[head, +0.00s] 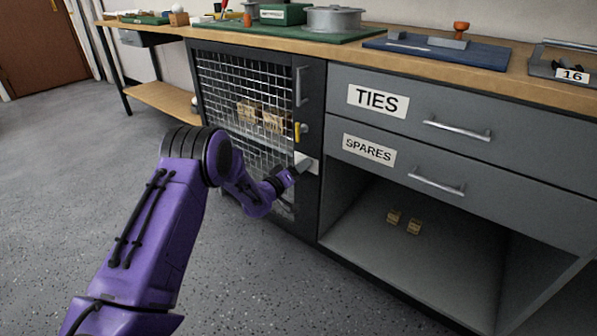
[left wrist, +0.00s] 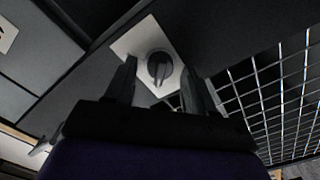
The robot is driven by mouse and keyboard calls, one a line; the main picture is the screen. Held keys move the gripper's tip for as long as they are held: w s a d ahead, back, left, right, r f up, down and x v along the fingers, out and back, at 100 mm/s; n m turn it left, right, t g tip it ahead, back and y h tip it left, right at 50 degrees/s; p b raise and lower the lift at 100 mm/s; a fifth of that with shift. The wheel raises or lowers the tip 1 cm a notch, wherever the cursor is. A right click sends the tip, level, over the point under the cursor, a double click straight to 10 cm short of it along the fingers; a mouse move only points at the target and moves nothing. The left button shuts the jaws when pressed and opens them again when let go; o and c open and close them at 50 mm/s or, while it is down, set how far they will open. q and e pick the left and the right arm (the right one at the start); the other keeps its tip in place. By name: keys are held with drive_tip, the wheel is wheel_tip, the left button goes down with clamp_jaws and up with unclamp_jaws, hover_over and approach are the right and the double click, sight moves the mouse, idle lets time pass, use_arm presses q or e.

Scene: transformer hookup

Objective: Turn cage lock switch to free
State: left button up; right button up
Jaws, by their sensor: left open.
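The cage lock switch (left wrist: 159,66) is a dark round knob with a raised bar, on a pale plate (left wrist: 133,42). In the head view the plate (head: 313,169) sits low on the dark frame beside the cage's mesh door; my gripper hides the knob there. My left gripper (head: 301,166) is right in front of the plate. In the left wrist view its two fingers (left wrist: 159,82) are apart, one on each side of the knob. I cannot tell whether they touch it. My right gripper is not in view.
The mesh cage (head: 222,75) holds small wooden blocks (head: 272,121). A yellow piece (head: 297,132) and a vertical handle (head: 301,86) are above the plate. Drawers marked TIES (head: 378,101) and SPARES (head: 369,150) stand to the right, over an open shelf. The floor on the left is clear.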

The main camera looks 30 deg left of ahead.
use_arm(q)
drive_tip(key=c, duration=1)
drive_tip(key=shift+m, duration=0.3)
drive_tip(key=shift+d+m+p, duration=0.2)
drive_tip(key=shift+m+p, duration=0.5)
drive_tip(key=shift+m, duration=3.65)
drive_tip(key=shift+d+m+p, duration=0.2)
drive_tip(key=shift+m+p, duration=0.45)
drive_tip(key=shift+m, duration=3.7)
drive_tip(key=o, duration=1)
